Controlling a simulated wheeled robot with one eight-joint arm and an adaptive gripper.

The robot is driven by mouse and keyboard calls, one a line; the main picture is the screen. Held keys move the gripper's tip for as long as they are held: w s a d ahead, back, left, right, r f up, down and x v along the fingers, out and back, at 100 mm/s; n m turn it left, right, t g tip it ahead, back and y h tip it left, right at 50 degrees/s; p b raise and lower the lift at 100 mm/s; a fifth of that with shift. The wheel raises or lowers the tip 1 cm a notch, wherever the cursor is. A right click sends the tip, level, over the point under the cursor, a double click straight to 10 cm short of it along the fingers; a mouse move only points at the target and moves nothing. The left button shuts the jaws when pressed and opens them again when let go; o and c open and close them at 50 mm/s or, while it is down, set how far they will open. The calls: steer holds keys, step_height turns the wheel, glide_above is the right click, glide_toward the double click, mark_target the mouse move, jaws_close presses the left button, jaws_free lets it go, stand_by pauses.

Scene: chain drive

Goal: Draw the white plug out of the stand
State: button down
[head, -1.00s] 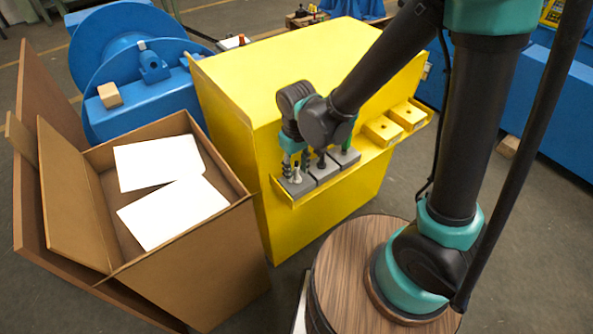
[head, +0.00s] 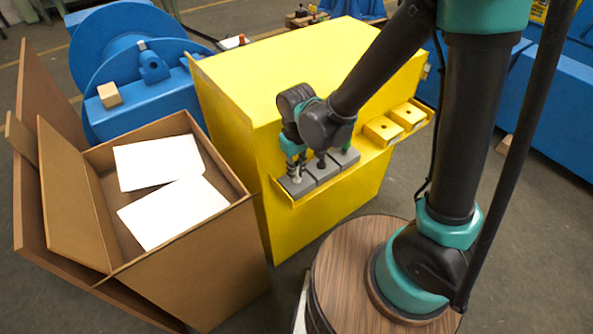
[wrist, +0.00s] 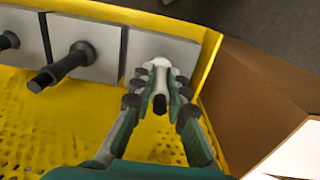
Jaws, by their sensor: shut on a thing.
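The white plug (wrist: 159,64) stands in a grey block, the stand (wrist: 146,47), at the end of the yellow shelf. In the wrist view its pale collar and dark tip show between the fingers. My gripper (wrist: 160,88) is shut on the plug, one dark-padded finger on each side. In the head view my gripper (head: 297,166) is over the leftmost grey block (head: 297,187), and the plug is mostly hidden by the fingers.
Two more grey blocks stand beside it, with dark plugs (wrist: 70,62). The yellow cabinet (head: 270,75) carries the shelf. An open cardboard box (head: 190,265) with white sheets stands close at the left. Yellow blocks (head: 383,130) are farther right on the shelf.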

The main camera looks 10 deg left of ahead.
steer(key=shift+r, duration=0.15)
steer(key=shift+r, duration=4.4)
steer(key=shift+s, duration=0.1)
